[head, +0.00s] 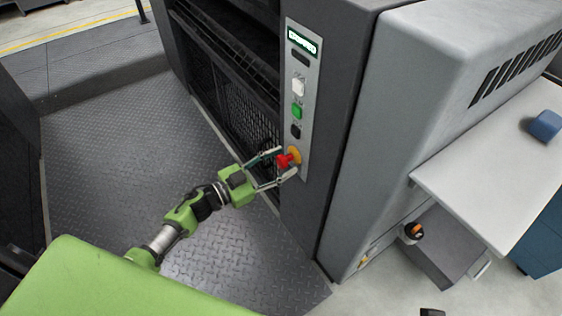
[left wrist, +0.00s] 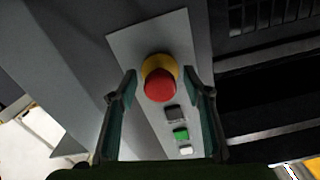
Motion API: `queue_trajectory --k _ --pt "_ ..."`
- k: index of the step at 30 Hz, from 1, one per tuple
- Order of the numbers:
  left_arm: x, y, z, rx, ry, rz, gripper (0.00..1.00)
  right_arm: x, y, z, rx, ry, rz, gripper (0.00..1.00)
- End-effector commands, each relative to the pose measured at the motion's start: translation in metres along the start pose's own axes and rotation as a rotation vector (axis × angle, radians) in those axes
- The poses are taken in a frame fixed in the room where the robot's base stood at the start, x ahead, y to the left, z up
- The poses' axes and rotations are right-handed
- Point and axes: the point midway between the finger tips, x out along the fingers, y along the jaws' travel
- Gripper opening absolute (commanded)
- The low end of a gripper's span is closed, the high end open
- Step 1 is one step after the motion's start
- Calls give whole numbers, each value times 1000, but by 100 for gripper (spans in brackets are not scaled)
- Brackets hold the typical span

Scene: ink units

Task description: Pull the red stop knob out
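The red stop knob (head: 284,161) sits on a yellow base (head: 295,155) at the bottom of a light control panel (head: 301,62) on the grey machine. In the left wrist view the red knob (left wrist: 160,86) faces the camera, with its yellow base (left wrist: 157,65) behind it. My left gripper (head: 281,165) is open at the knob, one finger on each side. In the left wrist view the fingers (left wrist: 161,82) show clear gaps to the knob on both sides. My right gripper is not in view.
Above the knob on the panel are a black button (head: 296,131), a green button (head: 297,110), a white button (head: 299,87) and a lit display (head: 301,41). A white table (head: 480,170) with a blue object (head: 545,125) stands at the right. Tread-plate floor (head: 110,170) is clear at left.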

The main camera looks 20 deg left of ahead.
Motion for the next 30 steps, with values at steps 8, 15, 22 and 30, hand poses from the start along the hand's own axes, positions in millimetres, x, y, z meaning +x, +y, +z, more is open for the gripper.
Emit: queue_trajectory --k 8,15,22,30 --pt "-3 0 0 0 0 -1 45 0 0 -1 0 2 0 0" --pt "-43 0 2 0 -5 0 45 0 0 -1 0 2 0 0" --pt "-91 0 1 0 -4 0 45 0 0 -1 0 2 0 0" --pt "-119 0 0 0 -1 -2 45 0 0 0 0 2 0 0"
